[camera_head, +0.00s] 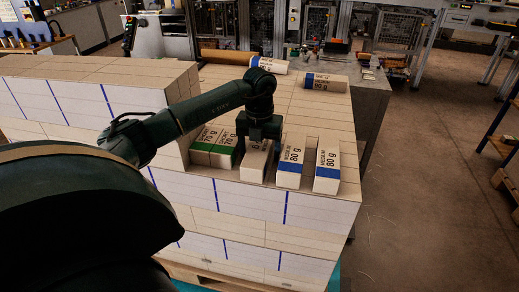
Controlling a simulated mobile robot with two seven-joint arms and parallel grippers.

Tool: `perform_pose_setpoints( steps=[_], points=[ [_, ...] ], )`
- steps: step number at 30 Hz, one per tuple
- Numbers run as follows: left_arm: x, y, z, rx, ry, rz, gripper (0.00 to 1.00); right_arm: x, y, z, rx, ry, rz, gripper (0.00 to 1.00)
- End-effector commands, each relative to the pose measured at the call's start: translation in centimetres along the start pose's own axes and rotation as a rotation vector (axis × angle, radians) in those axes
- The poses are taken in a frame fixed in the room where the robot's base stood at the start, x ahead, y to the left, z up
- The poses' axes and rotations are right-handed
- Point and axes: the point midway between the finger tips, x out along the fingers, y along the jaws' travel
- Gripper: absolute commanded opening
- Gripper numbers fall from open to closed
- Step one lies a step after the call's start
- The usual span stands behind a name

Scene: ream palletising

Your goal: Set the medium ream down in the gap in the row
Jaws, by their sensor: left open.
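My left gripper (260,146) is open and points down over a pale ream (252,167) in the row on the stack's top. The gripper hides the far part of this ream, so I cannot read its label or see a band. To its right are two blue-banded reams marked MEDIUM 80 g, one nearer (290,153) and one at the end (327,158), with a narrow space between them. To its left are two green-banded 70 g reams (203,141) (225,147). I cannot tell whether the gripper touches the pale ream. My right gripper is not in view.
The row stands on a pallet stack (240,200) with blue-striped sides. A higher stack block (90,70) rises at left. Other blue-banded reams lie at the back (326,82) (272,64). The stack top behind the row (315,115) is clear.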

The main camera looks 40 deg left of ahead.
Motion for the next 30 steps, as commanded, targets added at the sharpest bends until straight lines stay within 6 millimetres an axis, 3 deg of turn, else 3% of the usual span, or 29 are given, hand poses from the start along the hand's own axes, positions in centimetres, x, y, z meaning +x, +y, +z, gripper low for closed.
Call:
perform_pose_setpoints(
  steps=[7, 21, 30],
  points=[
    [-1.6, 0.0, 0.1, 0.000, -0.004, -0.002, 0.74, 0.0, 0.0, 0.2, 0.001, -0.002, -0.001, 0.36],
    [-10.8, 0.0, 0.1, 0.000, -0.003, -0.002, 0.74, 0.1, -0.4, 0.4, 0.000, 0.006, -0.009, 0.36],
    [-12.3, 0.0, 0.0, 0.000, 0.001, 0.000, 0.74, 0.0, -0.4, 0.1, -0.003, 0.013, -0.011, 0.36]
  ],
)
